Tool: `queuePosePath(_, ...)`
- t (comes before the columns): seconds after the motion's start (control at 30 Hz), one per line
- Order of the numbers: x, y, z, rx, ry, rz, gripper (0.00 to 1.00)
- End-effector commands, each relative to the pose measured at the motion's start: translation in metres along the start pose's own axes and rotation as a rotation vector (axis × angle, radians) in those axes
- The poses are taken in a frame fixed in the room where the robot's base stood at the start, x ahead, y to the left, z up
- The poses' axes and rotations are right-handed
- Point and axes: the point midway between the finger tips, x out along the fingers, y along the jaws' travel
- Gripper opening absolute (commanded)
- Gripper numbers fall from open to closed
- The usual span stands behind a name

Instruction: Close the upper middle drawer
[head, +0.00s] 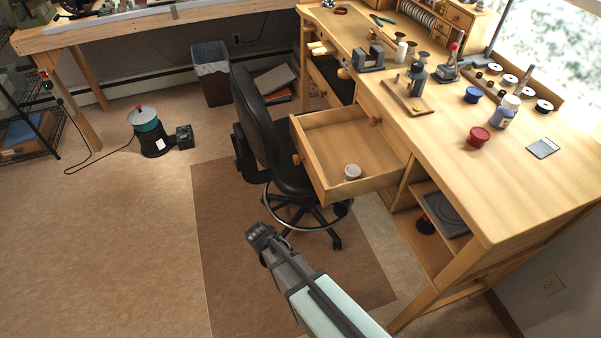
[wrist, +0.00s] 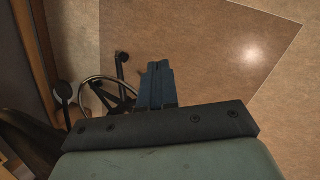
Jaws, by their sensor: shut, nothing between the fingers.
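The pulled-out wooden drawer (head: 325,187) sticks out from the front of the wooden workbench (head: 520,185), with a small round pale container (head: 352,172) inside. Its round wooden knob (head: 297,160) is on the drawer front, on the side toward the chair. My gripper (head: 257,233) is shut and empty, below and left of the drawer in the head view, apart from it. In the wrist view my gripper (wrist: 160,67) shows shut fingers over the floor mat. The drawer cannot be made out clearly in the wrist view.
A black swivel chair (head: 265,135) stands close to the drawer front, its foot ring and legs near my gripper. The brown floor mat (head: 230,270) is clear around my arm. An open shelf (head: 425,245) lies under the bench. Bottles and tools stand on the bench top.

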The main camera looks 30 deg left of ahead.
Motion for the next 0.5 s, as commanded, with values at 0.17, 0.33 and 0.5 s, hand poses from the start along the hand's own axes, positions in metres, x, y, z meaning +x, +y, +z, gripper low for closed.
queuePosePath(0.17, -0.054, -0.010, -0.058, -0.154, 0.030, 0.179, 0.00)
queuePosePath(0.33, -0.110, -0.004, -0.102, -0.301, 0.007, 0.383, 0.00)
queuePosePath(0.5, -0.157, 0.027, -0.128, -0.412, -0.091, 0.579, 0.00)
